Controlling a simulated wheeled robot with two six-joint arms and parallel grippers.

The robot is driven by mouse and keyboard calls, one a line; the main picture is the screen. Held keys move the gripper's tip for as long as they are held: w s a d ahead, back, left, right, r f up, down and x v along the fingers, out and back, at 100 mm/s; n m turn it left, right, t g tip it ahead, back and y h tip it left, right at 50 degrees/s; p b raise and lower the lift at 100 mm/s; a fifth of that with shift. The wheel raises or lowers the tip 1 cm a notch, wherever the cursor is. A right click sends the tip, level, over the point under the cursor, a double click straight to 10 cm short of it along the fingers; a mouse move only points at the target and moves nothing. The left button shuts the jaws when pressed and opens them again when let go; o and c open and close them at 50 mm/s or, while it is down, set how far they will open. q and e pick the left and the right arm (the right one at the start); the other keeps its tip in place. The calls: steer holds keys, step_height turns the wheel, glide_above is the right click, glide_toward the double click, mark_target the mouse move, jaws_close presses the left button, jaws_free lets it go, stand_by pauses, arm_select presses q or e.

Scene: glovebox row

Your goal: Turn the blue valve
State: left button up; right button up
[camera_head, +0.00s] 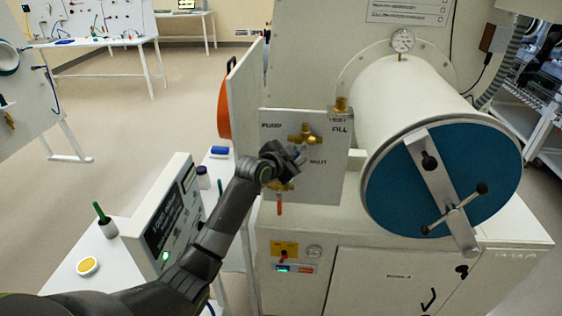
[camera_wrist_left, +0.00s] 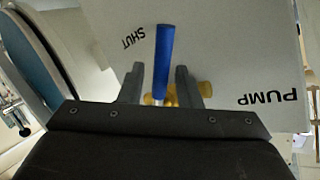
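The blue valve handle (camera_wrist_left: 163,55) shows in the left wrist view as a straight blue lever, pointing up in the picture between PUMP and SHUT labels. Its brass body (camera_wrist_left: 204,89) is partly hidden behind my fingers. In the head view the brass valve body (camera_head: 303,134) sits on a pale panel, and my gripper hides most of the handle. My left gripper (camera_head: 297,156) is at the panel just below the brass body. In the wrist view its fingers (camera_wrist_left: 158,85) are apart, one on each side of the handle, with a gap visible on the left. My right gripper is not in view.
A second brass valve with a red-orange handle (camera_head: 280,207) is lower on the panel (camera_head: 330,180). The white chamber with a blue door (camera_head: 395,185) is at the right. A control box (camera_head: 165,225) and a cup with a green marker (camera_head: 107,228) stand on the left bench.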

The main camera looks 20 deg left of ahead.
arm_select(q)
steer(key=b+v, duration=0.4)
steer(key=v, duration=1.3)
steer(key=shift+b, duration=0.4)
steer(key=shift+s, duration=0.1)
steer(key=shift+c, duration=0.2)
